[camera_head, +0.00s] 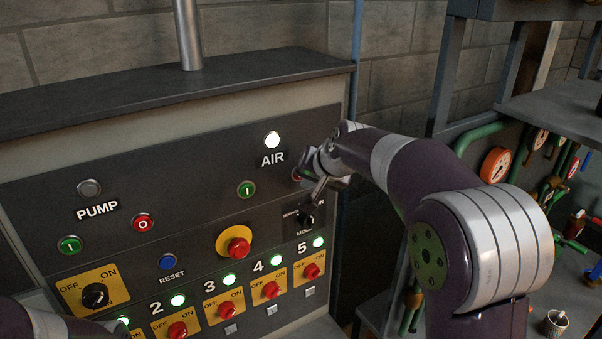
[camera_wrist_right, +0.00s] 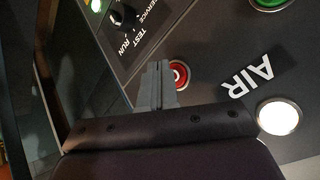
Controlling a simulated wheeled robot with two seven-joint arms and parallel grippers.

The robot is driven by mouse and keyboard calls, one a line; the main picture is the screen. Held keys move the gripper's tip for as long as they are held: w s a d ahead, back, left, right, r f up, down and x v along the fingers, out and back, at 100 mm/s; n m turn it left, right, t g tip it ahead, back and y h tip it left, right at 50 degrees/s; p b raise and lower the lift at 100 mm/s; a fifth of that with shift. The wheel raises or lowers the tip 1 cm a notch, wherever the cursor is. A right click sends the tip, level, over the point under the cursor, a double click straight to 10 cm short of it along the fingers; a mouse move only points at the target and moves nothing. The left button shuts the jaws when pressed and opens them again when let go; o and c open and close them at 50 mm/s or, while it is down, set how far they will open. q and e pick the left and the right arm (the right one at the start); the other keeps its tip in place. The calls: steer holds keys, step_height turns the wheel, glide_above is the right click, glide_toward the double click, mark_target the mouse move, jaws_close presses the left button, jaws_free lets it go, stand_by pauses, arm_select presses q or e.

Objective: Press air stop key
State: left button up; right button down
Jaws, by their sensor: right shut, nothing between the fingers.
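The air stop key is a red round button (camera_wrist_right: 180,74) beside the AIR label (camera_wrist_right: 247,84) in the wrist view. In the head view only a bit of red (camera_head: 296,177) shows below the AIR label (camera_head: 272,158), mostly hidden by my right gripper (camera_head: 318,184). The right gripper is shut and empty. In the wrist view its fingertips (camera_wrist_right: 158,70) overlap the button's left edge; I cannot tell whether they touch it. The white AIR lamp (camera_head: 272,140) is lit. My left arm shows at the bottom left, but its gripper is not visible.
A green button (camera_head: 246,189) sits left of the air stop key. A mode selector (camera_head: 306,215) is just below it, close to my right gripper. A red emergency knob (camera_head: 236,248) and several numbered red switches are lower. A shelf with gauges (camera_head: 494,165) stands at right.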

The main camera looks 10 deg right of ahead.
steer(key=shift+w+a, duration=0.1)
steer(key=shift+w, duration=0.15)
steer(key=shift+w+a+p, duration=0.1)
steer(key=shift+w+p, duration=0.2)
steer(key=shift+p, duration=0.05)
stand_by(0.6)
steer(key=shift+s+d+b, duration=0.25)
steer(key=shift+s+b, duration=0.4)
steer(key=shift+s, duration=0.1)
steer(key=s+b, duration=0.1)
steer(key=s+d+b, duration=0.1)
steer(key=s, duration=0.1)
steer(key=s+b, duration=0.1)
steer(key=shift+s+d, duration=0.35)
